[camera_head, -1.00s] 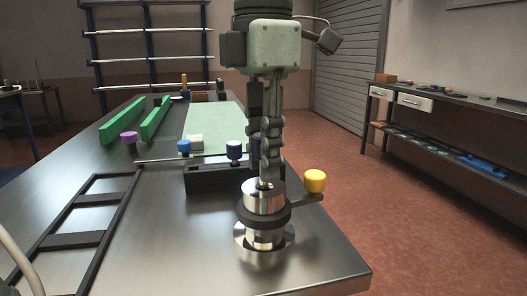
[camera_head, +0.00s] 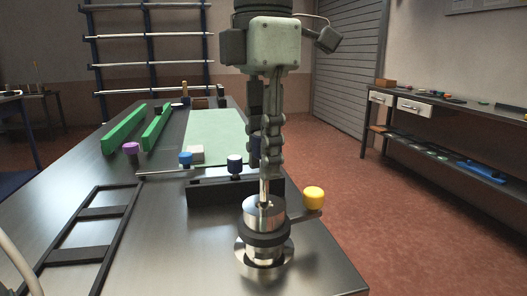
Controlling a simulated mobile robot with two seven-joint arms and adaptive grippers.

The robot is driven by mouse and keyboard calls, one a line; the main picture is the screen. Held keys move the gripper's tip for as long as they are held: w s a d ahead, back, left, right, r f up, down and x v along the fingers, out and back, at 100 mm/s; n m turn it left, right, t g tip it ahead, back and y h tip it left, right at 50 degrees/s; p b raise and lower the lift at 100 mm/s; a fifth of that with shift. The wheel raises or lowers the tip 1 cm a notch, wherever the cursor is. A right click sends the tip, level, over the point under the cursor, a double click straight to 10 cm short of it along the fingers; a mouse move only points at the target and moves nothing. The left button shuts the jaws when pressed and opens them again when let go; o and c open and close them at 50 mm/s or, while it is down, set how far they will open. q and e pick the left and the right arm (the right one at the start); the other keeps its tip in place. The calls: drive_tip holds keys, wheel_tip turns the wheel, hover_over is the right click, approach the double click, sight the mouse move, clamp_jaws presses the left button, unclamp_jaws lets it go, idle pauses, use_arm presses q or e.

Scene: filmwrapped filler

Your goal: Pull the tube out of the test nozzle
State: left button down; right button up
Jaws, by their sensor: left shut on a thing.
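The test nozzle (camera_head: 264,214) is a shiny metal cylinder with a dark ring and a wide metal base, standing upright at the front of the steel table. A thin metallic tube (camera_head: 265,190) runs straight up from its top opening. My left gripper (camera_head: 266,170) hangs vertically right above the nozzle and is shut on the tube. A short length of tube shows between the fingertips and the nozzle; its lower end is hidden, so I cannot tell how deep it sits. My right gripper is not in view.
A yellow knob (camera_head: 313,197) sits on an arm right of the nozzle. A black frame (camera_head: 82,240) lies left. Green bars (camera_head: 124,130) and a green mat (camera_head: 217,127) are farther back.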

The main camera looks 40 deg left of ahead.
use_arm(q)
drive_tip(key=shift+r+p, duration=1.75)
drive_tip(key=shift+r, duration=1.65)
